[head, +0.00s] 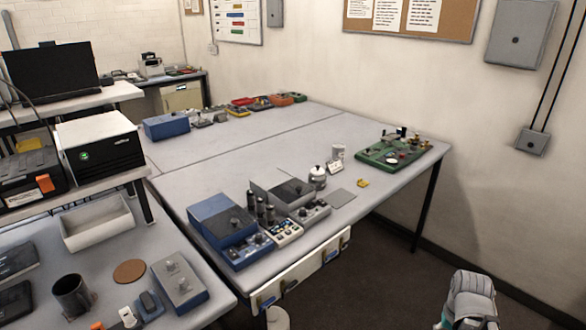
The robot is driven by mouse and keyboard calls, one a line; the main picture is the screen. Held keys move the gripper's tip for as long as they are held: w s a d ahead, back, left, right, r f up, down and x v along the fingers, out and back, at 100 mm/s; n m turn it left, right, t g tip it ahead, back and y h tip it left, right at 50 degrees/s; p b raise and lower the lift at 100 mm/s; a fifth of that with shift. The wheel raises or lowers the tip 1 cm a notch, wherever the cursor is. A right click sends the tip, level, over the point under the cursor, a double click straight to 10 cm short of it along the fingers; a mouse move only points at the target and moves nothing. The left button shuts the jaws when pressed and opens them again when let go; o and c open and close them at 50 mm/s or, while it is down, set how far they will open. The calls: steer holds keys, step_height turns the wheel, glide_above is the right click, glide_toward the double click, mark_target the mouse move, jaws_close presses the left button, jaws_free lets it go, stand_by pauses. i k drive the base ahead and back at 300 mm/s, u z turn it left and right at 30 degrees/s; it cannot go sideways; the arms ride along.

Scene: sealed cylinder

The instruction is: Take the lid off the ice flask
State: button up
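A small pale, rounded lidded vessel with a dark knob on top (318,177) stands upright on the large grey table. It looks like the ice flask, with its lid on, but it is small and far off, so I cannot be sure. A grey, partly teal part of my own arm shows at the bottom right, well in front of the table and apart from the vessel. My gripper's fingertips do not show.
Just behind the vessel stand a silvery canister (338,152) and a small pale device. Left of it are grey instrument boxes and a blue box (222,220). A green board (404,155) lies right.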

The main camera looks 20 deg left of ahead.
mark_target(317, 171)
steer(key=u, duration=0.55)
steer(key=i, duration=1.45)
steer(key=u, duration=0.45)
